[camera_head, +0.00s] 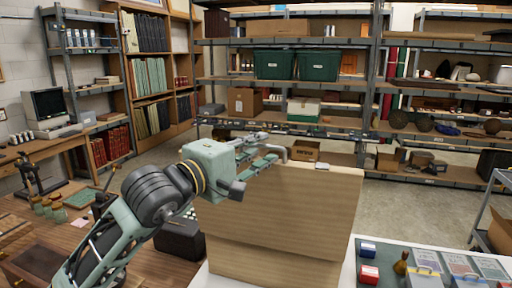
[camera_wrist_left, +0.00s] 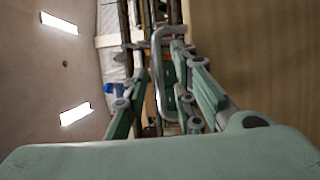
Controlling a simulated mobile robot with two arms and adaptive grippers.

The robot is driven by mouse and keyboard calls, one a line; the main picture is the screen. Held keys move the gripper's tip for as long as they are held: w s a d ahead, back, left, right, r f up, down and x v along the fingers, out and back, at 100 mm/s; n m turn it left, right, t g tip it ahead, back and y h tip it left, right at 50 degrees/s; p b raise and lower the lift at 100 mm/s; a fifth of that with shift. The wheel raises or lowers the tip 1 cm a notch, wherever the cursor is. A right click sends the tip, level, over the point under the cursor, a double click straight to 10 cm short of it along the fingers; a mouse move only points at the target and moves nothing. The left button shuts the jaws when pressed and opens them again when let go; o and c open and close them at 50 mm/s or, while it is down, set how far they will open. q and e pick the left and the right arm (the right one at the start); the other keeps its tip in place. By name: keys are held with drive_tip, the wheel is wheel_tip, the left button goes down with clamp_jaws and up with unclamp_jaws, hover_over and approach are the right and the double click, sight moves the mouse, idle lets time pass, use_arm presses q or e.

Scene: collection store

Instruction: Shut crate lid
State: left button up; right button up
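The wooden crate (camera_head: 265,268) stands on the white-topped table in front of me. Its lid (camera_head: 300,215) is raised as a broad brown panel above the crate wall; the crate's inside is hidden. My left gripper (camera_head: 265,152) is at the lid's top edge, towards its left end. In the left wrist view the gripper's fingers (camera_wrist_left: 152,60) are apart, with a grey loop handle (camera_wrist_left: 157,75) between them, closer to the right finger. The lid (camera_wrist_left: 255,60) fills the right side there. I cannot tell whether the fingers touch the handle. My right gripper is not in view.
A wooden desk (camera_head: 150,255) lies left. Shelving with green bins (camera_head: 318,66) stands behind, across open floor.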

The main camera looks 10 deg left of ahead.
use_arm(q)
clamp_jaws()
idle(0.4)
